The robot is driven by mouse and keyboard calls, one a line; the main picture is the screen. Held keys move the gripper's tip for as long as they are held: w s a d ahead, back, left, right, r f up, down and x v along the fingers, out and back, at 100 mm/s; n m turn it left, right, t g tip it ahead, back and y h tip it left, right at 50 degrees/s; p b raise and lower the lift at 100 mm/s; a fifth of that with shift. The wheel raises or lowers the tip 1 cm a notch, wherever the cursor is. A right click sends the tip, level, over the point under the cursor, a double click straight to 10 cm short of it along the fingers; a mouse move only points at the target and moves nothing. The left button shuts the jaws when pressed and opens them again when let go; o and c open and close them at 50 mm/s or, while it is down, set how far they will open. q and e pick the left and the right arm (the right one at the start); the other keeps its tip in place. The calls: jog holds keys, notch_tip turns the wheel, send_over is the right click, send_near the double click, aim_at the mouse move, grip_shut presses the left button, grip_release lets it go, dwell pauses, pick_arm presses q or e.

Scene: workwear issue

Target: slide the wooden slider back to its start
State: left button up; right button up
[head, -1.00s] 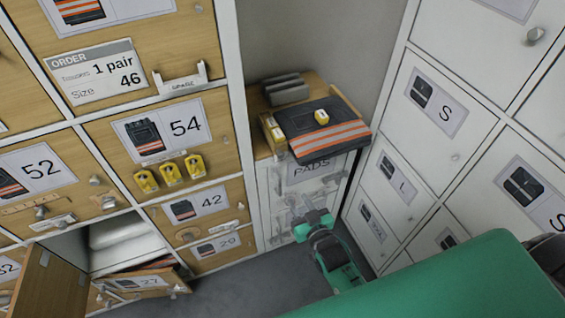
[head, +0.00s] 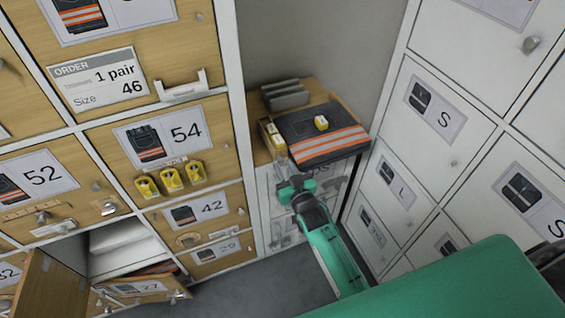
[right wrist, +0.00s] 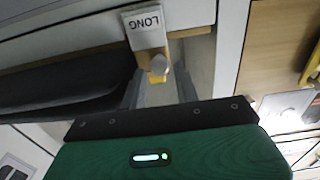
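A small wooden strip (head: 18,212) sits on the door marked 52 at the left of the head view; I cannot tell for sure that it is the slider. My right gripper (head: 296,188) is in front of the small white cabinet, below the folded dark garment. It is far to the right of the strip. A knob (right wrist: 158,64) beneath a LONG label is just beyond the bar. My left gripper is out of view.
Wooden lockers stand left, white lockers (head: 405,185) right. An open locker door (head: 50,288) juts out at lower left. Grey floor shows between.

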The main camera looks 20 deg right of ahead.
jog(key=shift+w+a, duration=0.1)
jog(key=shift+w, duration=1.1)
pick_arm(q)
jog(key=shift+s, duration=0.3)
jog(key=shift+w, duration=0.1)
pick_arm(e)
jog(key=shift+c, duration=0.2)
